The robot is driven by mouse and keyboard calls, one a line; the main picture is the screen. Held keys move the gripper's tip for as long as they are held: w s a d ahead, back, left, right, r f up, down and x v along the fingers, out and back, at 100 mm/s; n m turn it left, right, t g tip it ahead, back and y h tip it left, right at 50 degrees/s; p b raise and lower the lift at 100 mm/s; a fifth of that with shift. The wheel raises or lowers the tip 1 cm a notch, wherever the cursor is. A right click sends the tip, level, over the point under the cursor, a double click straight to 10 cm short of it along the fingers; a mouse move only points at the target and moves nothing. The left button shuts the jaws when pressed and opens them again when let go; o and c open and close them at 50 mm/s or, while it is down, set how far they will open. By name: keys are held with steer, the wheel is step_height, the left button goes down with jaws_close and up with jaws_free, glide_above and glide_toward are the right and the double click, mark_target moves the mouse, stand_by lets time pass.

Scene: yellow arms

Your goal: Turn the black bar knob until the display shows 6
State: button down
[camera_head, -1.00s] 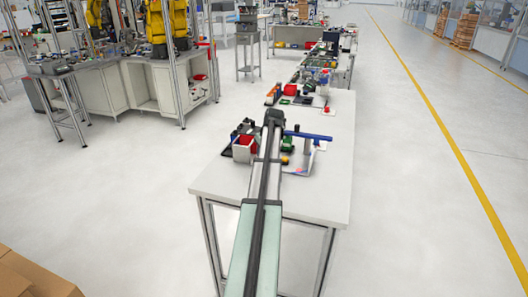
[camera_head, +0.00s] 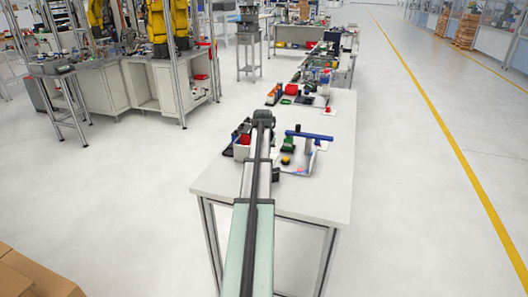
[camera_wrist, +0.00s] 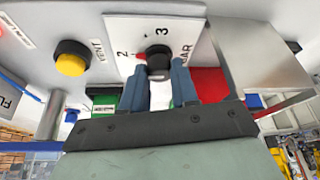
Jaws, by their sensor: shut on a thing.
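The black bar knob (camera_wrist: 157,55) is in the wrist view, at the middle of a white dial plate (camera_wrist: 186,28) marked 2, 3 and "BAR". A small red mark (camera_wrist: 141,57) shows at the knob's left, near the 2. My gripper (camera_wrist: 160,70) has its two blue fingers on either side of the knob and is shut on it. The fingertips hide part of the knob. I cannot make out a display or its number in either view. In the head view my arm hides the knob.
A yellow button (camera_wrist: 72,58) sits left of the dial by a "VENT" label; it also shows in the head view (camera_head: 286,159). Green (camera_wrist: 104,103) and red (camera_wrist: 209,84) parts lie beside the fingers. A blue bar (camera_head: 309,136) stands right of my arm. The white table (camera_head: 325,190) is clear at front right.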

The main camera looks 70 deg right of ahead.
stand_by(0.3)
steer(key=c, duration=0.9)
jaws_free()
steer(key=shift+o, duration=0.2)
steer(key=v, duration=1.3)
steer(key=shift+r, duration=0.4)
steer(key=shift+a+f, duration=0.1)
steer(key=shift+a, duration=0.1)
